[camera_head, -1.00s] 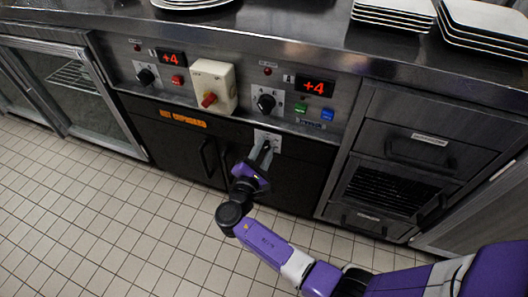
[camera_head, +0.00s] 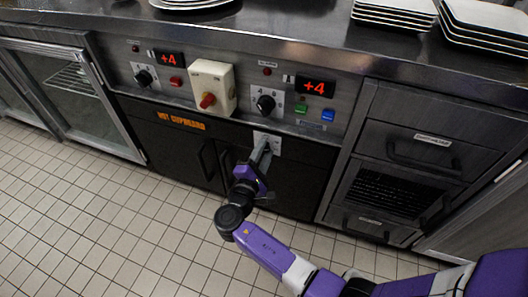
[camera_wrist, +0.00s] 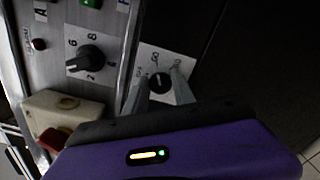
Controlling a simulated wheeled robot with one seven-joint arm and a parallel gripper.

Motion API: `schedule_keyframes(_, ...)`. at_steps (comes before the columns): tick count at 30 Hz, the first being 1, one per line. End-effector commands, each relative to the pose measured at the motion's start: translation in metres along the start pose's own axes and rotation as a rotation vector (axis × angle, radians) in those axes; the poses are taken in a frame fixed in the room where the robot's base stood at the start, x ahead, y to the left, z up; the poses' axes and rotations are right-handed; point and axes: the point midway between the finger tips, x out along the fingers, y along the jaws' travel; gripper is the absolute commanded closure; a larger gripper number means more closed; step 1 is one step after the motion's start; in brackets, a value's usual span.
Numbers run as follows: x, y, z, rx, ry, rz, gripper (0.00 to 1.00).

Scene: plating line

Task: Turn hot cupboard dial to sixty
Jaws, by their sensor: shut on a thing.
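The hot cupboard dial (camera_wrist: 160,80) is a small dark knob on a white plate (camera_wrist: 157,63) printed with numbers, one of which looks like 60. The same plate (camera_head: 275,146) shows in the head view on the dark front of the hot cupboard (camera_head: 300,175), right of an orange "HOT CUPBOARD" label (camera_head: 181,121). My gripper (camera_head: 263,145) is at this plate and hides the dial there. In the wrist view my gripper (camera_wrist: 162,76) has one finger on each side of the dial and is shut on it. I cannot tell where the dial's pointer stands.
Above is a steel panel with two black knobs (camera_head: 265,104) (camera_head: 143,78), a cream box with a red switch (camera_head: 212,85), buttons and displays reading +4. Stacked white plates (camera_head: 395,14) stand on the counter. Drawers (camera_head: 420,150) are at the right. The tiled floor is clear.

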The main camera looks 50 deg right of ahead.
Motion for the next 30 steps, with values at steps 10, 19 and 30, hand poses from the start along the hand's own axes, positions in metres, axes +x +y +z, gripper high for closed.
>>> schedule_keyframes(10,-0.001,-0.001,-0.001,-0.002,0.001,0.000,0.49)
schedule_keyframes(19,-0.012,0.001,0.000,-0.003,0.002,0.000,0.49)
schedule_keyframes(30,-0.068,0.000,-0.001,-0.002,0.004,0.001,0.49)
